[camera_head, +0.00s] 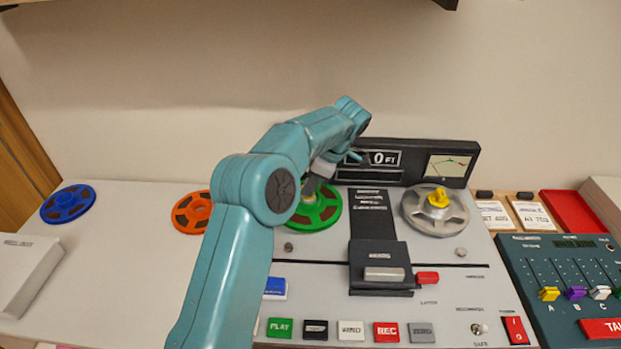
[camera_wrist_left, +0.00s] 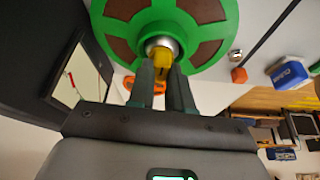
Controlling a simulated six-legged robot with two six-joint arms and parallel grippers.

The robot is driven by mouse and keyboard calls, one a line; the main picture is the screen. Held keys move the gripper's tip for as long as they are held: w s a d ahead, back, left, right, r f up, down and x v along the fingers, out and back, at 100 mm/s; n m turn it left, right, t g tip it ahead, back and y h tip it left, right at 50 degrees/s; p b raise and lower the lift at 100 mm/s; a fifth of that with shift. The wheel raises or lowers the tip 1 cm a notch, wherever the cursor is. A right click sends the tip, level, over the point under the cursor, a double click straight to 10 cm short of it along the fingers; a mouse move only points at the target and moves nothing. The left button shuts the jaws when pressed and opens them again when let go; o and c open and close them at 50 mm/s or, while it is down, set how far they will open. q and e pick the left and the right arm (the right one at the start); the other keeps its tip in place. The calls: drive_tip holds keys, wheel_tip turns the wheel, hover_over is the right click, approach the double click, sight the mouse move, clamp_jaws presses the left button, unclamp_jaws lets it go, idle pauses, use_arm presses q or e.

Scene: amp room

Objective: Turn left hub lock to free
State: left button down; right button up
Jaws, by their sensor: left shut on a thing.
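The green reel (camera_head: 322,217) sits on the left spindle of the tape deck; it also shows in the left wrist view (camera_wrist_left: 205,12). The left hub lock (camera_wrist_left: 161,58) is a yellow knob on a silver hub at its centre. My left gripper (camera_head: 311,186) reaches down over that hub. In the left wrist view its fingers (camera_wrist_left: 160,80) are shut on the yellow knob. The gripper and arm mostly hide the knob in the head view, and its exact angle is hard to tell. My right gripper is not in view.
A silver reel (camera_head: 417,211) with a yellow right hub lock (camera_head: 438,198) sits on the deck's right. An orange reel (camera_head: 187,220) and a blue reel (camera_head: 68,204) lie to the left. The meter housing (camera_head: 415,152) stands close behind the reels. A mixer (camera_head: 540,262) is at right.

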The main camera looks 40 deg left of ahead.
use_arm(q)
drive_tip(key=shift+a+r+n+h+p, duration=0.15)
drive_tip(key=shift+n+h+p, duration=0.25)
drive_tip(key=shift+n, duration=0.4)
drive_tip(key=c, duration=1)
unclamp_jaws()
drive_tip(key=shift+c, duration=0.2)
drive_tip(key=p+v, duration=1.1)
drive_tip(key=v, duration=0.5)
drive_tip(key=shift+w+d, duration=0.25)
drive_tip(key=shift+w, duration=0.15)
